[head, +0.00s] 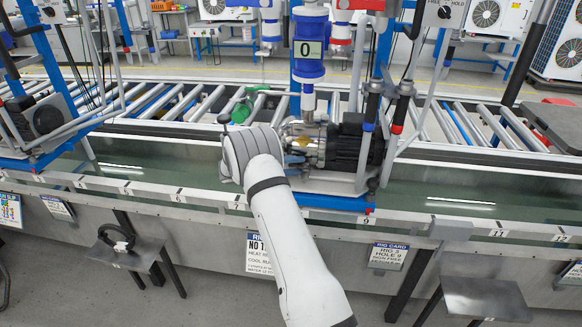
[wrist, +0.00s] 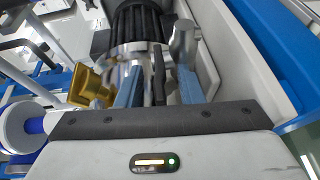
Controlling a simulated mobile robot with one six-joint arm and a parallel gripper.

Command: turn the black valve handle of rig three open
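Rig three's pump, with a black finned motor (head: 355,150) and a shiny metal pump body (head: 303,143), stands on a blue-edged base at hole 9. In the wrist view the motor (wrist: 136,25) is at the top. My gripper (wrist: 158,82) has two blue fingers set apart. A thin black bar, apparently the valve handle (wrist: 158,72), shows between them, with gaps on both sides. A brass part (wrist: 91,88) is left of the fingers and a silver cylinder (wrist: 183,45) is at the right finger. In the head view my wrist hides the fingers and handle.
A rig card (head: 388,256) below the bench reads rig 3, hole 9. A blue column with a "0" display (head: 308,48) rises behind the pump. Another rig (head: 40,120) stands left. A roller conveyor (head: 475,125) runs behind; the bench right of the pump is clear.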

